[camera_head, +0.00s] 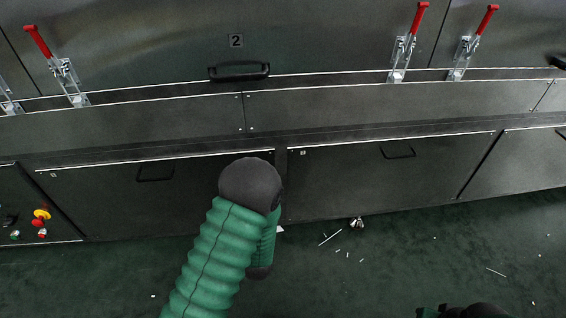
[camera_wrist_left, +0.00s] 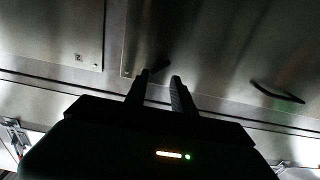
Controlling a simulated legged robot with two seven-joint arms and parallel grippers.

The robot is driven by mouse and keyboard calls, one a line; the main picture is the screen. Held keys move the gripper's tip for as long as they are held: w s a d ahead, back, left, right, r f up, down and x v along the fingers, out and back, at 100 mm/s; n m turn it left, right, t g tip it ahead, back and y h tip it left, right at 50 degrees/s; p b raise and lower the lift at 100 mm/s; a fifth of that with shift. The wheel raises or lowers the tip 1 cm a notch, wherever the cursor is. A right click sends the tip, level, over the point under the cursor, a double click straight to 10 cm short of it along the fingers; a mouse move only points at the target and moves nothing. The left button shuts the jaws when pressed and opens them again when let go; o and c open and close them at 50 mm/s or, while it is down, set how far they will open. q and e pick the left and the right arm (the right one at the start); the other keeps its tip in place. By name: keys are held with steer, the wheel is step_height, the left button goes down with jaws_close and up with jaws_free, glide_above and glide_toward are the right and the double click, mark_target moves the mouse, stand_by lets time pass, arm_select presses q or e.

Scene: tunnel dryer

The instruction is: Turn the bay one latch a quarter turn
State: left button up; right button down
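In the left wrist view my left gripper (camera_wrist_left: 160,75) is open, its two fingers apart. A small dark knob-like piece (camera_wrist_left: 160,65) shows at the fingertips, against a grey lower panel (camera_wrist_left: 215,55). It may be a latch, but the picture is too dark to tell, or to show contact. In the head view my green-sleeved left arm comes up from the bottom and bends in front of the gap between two lower panels, hiding that spot and the left gripper. No label reading bay one is legible. The right gripper is not in view; only a bit of my right arm shows at the bottom.
Lower panels with black handles (camera_head: 397,152) line the machine. Above are a plate marked 2 (camera_head: 236,41), a black handle (camera_head: 239,72) and red-handled toggle clamps (camera_head: 402,48). Coloured buttons (camera_head: 41,214) sit at far left. Small debris (camera_head: 357,223) lies on the green floor.

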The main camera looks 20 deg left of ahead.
arm_select(q)
steer(key=p+v, duration=0.3)
steer(key=v, duration=0.7)
steer(key=d+r+m+g+h+p, duration=0.1)
steer(key=d+r+g+h+p, duration=0.2)
steer(key=r+p, duration=0.8)
steer(key=d+r+m+g+h+p, duration=0.1)
steer(key=d+r+g+h+p, duration=0.3)
steer(key=r+p, duration=0.7)
steer(key=d+h+p, duration=0.1)
steer(key=p, duration=0.2)
steer(key=shift+w+d+r+h+p, duration=0.25)
steer(key=shift+r+h+p, duration=0.05)
steer(key=shift+p, duration=0.05)
